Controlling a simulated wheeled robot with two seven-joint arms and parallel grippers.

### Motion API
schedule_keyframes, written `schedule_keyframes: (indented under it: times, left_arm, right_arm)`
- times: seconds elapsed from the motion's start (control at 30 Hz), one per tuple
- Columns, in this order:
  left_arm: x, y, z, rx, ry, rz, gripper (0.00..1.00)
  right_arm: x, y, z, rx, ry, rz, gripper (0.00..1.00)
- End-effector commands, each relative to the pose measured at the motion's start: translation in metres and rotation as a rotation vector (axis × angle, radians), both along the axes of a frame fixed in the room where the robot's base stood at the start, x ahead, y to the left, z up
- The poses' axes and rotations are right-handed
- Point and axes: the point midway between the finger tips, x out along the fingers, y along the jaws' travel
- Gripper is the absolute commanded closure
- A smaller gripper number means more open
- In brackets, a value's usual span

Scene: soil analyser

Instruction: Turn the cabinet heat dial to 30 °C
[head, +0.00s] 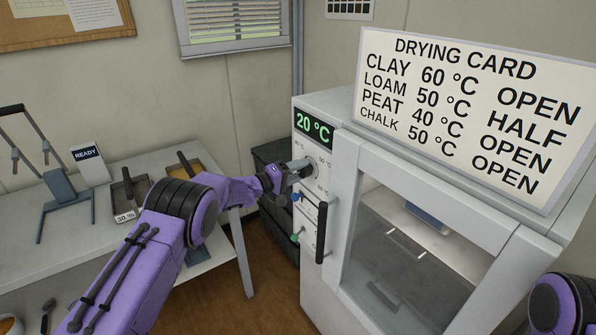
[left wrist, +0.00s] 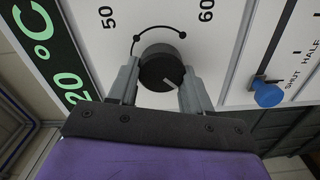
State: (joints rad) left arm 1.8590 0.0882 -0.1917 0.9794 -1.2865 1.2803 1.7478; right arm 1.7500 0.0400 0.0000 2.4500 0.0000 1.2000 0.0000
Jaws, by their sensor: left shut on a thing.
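The heat dial (left wrist: 160,68) is a dark round knob with a pale pointer line, on the cabinet's white front panel. My left gripper (left wrist: 158,85) is shut on the dial, one finger on each side. In the head view my left gripper (head: 297,171) is at the panel and mostly hides the dial. The cabinet display (head: 313,127) reads 20 °C in green; part of it also shows in the left wrist view (left wrist: 50,60). My right gripper is out of view.
Below the dial are a blue slider knob (head: 296,197), a green knob (head: 295,237) and a black vertical door handle (head: 321,232). A drying card (head: 475,110) stands on the cabinet (head: 345,100). A bench (head: 60,225) with trays stands left.

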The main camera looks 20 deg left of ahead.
Motion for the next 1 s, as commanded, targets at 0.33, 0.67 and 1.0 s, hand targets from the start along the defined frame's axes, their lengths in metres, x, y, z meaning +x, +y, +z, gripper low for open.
schedule_keyframes:
  times: [0.33,0.67,1.0]
  left_arm:
    - [0.0,0.001,0.0,-0.004,0.002,0.003,0.81]
    - [0.0,0.0,0.0,-0.003,0.001,0.0,0.25]
    - [-0.039,0.032,-0.003,-0.005,0.003,0.004,0.25]
  right_arm:
    - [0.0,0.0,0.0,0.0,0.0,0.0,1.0]
    - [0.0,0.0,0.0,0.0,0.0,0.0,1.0]
    - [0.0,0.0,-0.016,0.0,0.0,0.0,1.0]
